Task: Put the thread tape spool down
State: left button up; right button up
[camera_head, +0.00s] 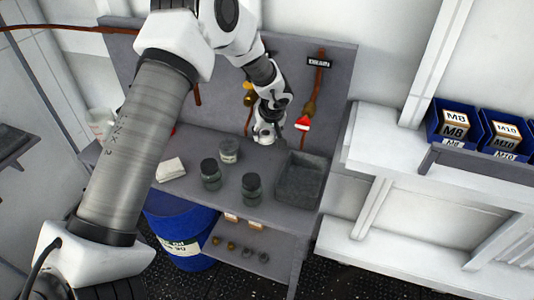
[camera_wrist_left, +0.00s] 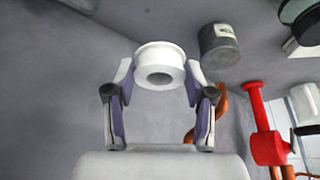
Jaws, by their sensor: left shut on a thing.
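The thread tape spool (camera_wrist_left: 160,65) is a white flanged ring with a dark hole, seen in the left wrist view. My left gripper (camera_wrist_left: 160,80) has one finger on each side of it and is shut on it. In the head view my left gripper (camera_head: 265,132) is over the back of the grey bench, left of the grey bin. The spool cannot be made out there. I cannot tell how far the spool is from the bench surface. My right gripper is not in view.
Dark-lidded jars (camera_head: 210,173) and a grey can (camera_head: 229,150) stand on the grey bench (camera_head: 185,188). A white cloth-like item (camera_head: 170,169) lies at left and an open grey bin (camera_head: 299,180) stands at right.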

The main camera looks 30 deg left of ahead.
aim_at(266, 164)
pick_arm(q)
jog(key=f, duration=1.2)
jog(key=shift+w, duration=0.2)
jog(key=o, duration=1)
jog(key=v, duration=1.2)
jog(key=shift+r, duration=0.15)
